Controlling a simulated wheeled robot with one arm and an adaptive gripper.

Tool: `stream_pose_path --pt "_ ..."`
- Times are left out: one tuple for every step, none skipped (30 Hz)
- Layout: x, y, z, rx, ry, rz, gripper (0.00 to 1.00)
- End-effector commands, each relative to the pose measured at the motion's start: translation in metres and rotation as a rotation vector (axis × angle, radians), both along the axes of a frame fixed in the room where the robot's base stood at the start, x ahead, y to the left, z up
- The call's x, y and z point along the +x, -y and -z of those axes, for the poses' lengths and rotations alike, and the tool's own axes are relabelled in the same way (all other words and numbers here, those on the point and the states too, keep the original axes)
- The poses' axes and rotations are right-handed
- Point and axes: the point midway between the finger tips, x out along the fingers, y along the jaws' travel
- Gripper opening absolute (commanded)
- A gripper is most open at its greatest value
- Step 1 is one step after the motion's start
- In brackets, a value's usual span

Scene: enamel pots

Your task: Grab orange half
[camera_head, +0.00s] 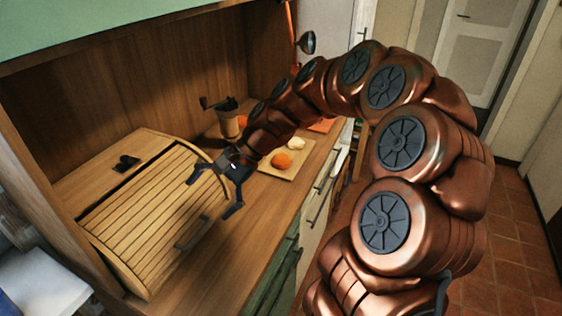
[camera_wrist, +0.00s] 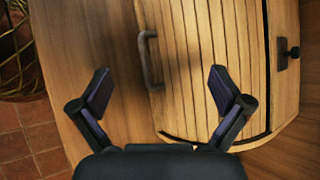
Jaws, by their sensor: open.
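My gripper (camera_head: 213,195) is open and empty above the counter, beside the front of a slatted bread box. In the wrist view my gripper's two fingers (camera_wrist: 160,92) are spread apart, with the bread box and its handle beyond them. The orange half is not in the wrist view.
The slatted bread box (camera_head: 150,205) has a dark handle (camera_head: 193,233). A pale piece of food (camera_head: 296,143) lies on the cutting board (camera_head: 290,172). A grinder (camera_head: 228,121) stands behind my arm. The counter's front strip (camera_head: 222,255) is clear. A wire basket (camera_wrist: 22,60) shows in the wrist view.

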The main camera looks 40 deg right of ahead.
Motion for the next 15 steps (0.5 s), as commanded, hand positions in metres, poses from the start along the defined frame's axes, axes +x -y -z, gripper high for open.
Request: stream_pose_path --pt "0.014 0.012 0.003 0.041 -0.020 0.063 1.00" --pt "0.022 0.019 0.003 0.065 -0.028 0.099 1.00" --pt "0.033 0.029 0.003 0.094 -0.040 0.150 1.00" --pt "0.040 0.038 0.004 0.117 -0.050 0.188 1.00" --pt "0.048 0.047 0.006 0.141 -0.061 0.226 1.00" --pt "0.057 0.058 0.007 0.172 -0.075 0.276 1.00" --pt "0.063 0.067 0.009 0.195 -0.085 0.315 1.00" --pt "0.070 0.077 0.011 0.218 -0.096 0.353 1.00" --pt "0.078 0.091 0.014 0.250 -0.112 0.406 1.00" --pt "0.084 0.103 0.017 0.273 -0.122 0.446 1.00" --pt "0.090 0.114 0.019 0.295 -0.131 0.486 1.00" --pt "0.096 0.129 0.024 0.327 -0.146 0.539 1.00" --pt "0.100 0.141 0.028 0.351 -0.159 0.578 1.00" --pt "0.104 0.153 0.032 0.373 -0.173 0.618 1.00" --pt "0.109 0.171 0.037 0.404 -0.186 0.673 1.00"
